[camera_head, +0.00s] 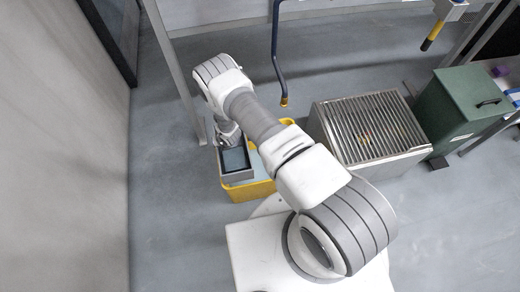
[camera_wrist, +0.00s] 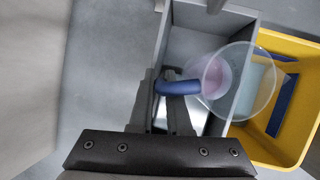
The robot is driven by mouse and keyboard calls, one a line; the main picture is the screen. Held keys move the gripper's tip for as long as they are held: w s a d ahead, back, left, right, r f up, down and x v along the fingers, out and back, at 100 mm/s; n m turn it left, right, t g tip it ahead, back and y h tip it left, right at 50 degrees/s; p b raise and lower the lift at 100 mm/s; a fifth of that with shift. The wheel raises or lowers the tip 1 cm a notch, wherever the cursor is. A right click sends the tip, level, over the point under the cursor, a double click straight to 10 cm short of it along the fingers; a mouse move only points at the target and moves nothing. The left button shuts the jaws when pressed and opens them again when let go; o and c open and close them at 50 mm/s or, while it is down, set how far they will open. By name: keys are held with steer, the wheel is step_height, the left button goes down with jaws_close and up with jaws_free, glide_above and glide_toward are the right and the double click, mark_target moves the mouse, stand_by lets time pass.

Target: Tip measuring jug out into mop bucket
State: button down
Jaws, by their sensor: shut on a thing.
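The measuring jug (camera_wrist: 240,82) is clear, with a blue handle (camera_wrist: 178,88) and a pinkish tint inside towards its base. My gripper (camera_wrist: 165,98) is shut on that handle. In the wrist view the jug overlaps the grey wringer tray and the yellow mop bucket (camera_wrist: 302,52); I cannot tell its exact tilt. In the head view, the yellow bucket (camera_head: 251,191) stands on the floor with the grey tray (camera_head: 239,177) on its left part. My gripper (camera_head: 229,138) is at the tray's far end there, and I cannot make out the jug.
A metal slatted-top unit (camera_head: 368,128) stands right of the bucket, with a green lidded box (camera_head: 463,108) beyond it. A blue hose (camera_head: 277,60) hangs above the far side. A grey post (camera_head: 178,70) stands behind my arm. Floor to the left is clear.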

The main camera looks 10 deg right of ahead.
steer(key=shift+d+f+y+b, duration=0.35)
steer(key=shift+f+b, duration=0.2)
steer(key=shift+b, duration=0.35)
steer(key=shift+d, duration=0.15)
steer(key=shift+s+d+f+y+b, duration=0.1)
steer(key=shift+d+f+y+b, duration=0.15)
steer(key=shift+y+b, duration=0.25)
steer(key=shift+d+r+t, duration=0.1)
steer(key=shift+t, duration=0.2)
steer(key=shift+d+r+m+y+p, duration=0.25)
steer(key=shift+r+y+p, duration=0.2)
steer(key=shift+r, duration=0.4)
steer(key=d+r+y+b, duration=0.2)
steer(key=b, duration=0.1)
steer(key=shift+s+d+m+t, duration=0.1)
steer(key=shift+s+m+t, duration=0.15)
steer(key=shift+t, duration=0.15)
steer(key=r+y+b, duration=0.1)
steer(key=b, duration=0.1)
steer(key=shift+d+y+b, duration=0.3)
steer(key=shift+d, duration=0.1)
steer(key=y+b, duration=0.1)
steer(key=b, duration=0.2)
steer(key=d+m+t+y+b, duration=0.1)
steer(key=y+b, duration=0.1)
steer(key=b, duration=0.2)
steer(key=shift+s+r+t, duration=0.2)
steer(key=shift+r+t, duration=0.1)
steer(key=shift+r, duration=0.05)
